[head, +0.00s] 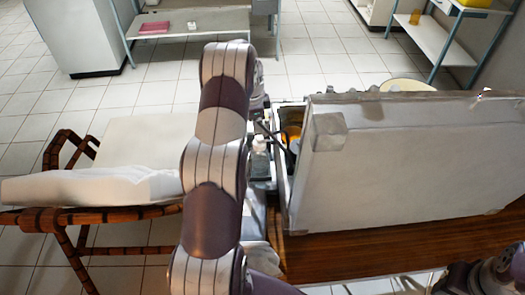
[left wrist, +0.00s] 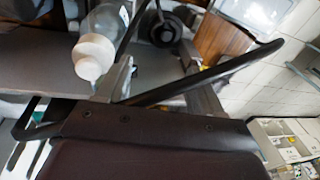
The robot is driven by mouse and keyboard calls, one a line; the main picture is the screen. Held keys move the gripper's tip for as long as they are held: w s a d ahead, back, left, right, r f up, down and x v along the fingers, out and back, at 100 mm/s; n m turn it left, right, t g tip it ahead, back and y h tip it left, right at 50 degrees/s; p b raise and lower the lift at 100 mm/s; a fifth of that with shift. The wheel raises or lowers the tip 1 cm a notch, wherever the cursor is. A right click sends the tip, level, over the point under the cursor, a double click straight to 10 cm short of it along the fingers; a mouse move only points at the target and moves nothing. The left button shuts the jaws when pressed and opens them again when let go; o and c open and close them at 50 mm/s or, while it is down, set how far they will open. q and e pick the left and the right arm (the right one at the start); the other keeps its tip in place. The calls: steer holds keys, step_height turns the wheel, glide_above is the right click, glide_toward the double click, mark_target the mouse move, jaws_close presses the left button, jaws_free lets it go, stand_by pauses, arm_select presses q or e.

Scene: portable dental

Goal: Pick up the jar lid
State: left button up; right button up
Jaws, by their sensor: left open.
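I cannot pick out a separate jar lid with certainty. In the left wrist view, a clear bottle or jar (left wrist: 105,22) has a rounded white cap (left wrist: 93,55), and a round black part (left wrist: 165,28) lies to its right. In the head view, a small white-topped bottle (head: 259,145) stands in the narrow gap beside the case, near an orange item (head: 292,131). In the head view my own arm partly hides this area.
A large pale case panel (head: 400,155) stands upright on the wooden table (head: 370,242), blocking the right side. A chair with a rust-brown frame (head: 110,212) and white cushion stands left. A shelf table (head: 195,22) is at the back. Tiled floor between is open.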

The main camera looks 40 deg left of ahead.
arm_select(q)
steer(key=f, duration=0.4)
steer(key=w+f, duration=0.1)
steer(key=f, duration=0.4)
steer(key=w+f+p, duration=0.1)
steer(key=f, duration=0.3)
steer(key=shift+w+a+f, duration=0.1)
steer(key=shift+a+f, duration=0.1)
steer(key=shift+f, duration=0.05)
steer(key=shift+w+f, duration=0.1)
steer(key=shift+f, duration=0.3)
steer(key=c, duration=0.8)
arm_select(e)
steer(key=shift+w+r, duration=0.1)
steer(key=shift+w, duration=0.05)
